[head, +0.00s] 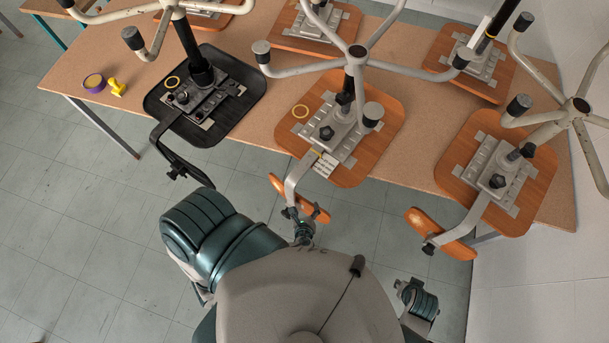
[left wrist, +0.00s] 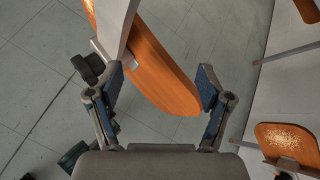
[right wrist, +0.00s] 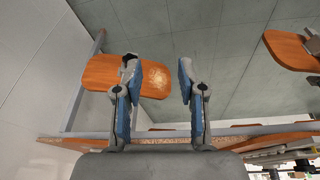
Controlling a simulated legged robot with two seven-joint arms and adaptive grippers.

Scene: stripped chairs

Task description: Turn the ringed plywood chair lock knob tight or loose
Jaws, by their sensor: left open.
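My right gripper (right wrist: 157,72) is open and empty, facing another orange backrest (right wrist: 150,78).
A black-seated chair (head: 245,92) with its own yellow ring lies to the left; another plywood chair (head: 535,190) lies to the right. Purple tape (head: 94,82) and a yellow object (head: 117,88) are on the table's (head: 60,75) left end.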

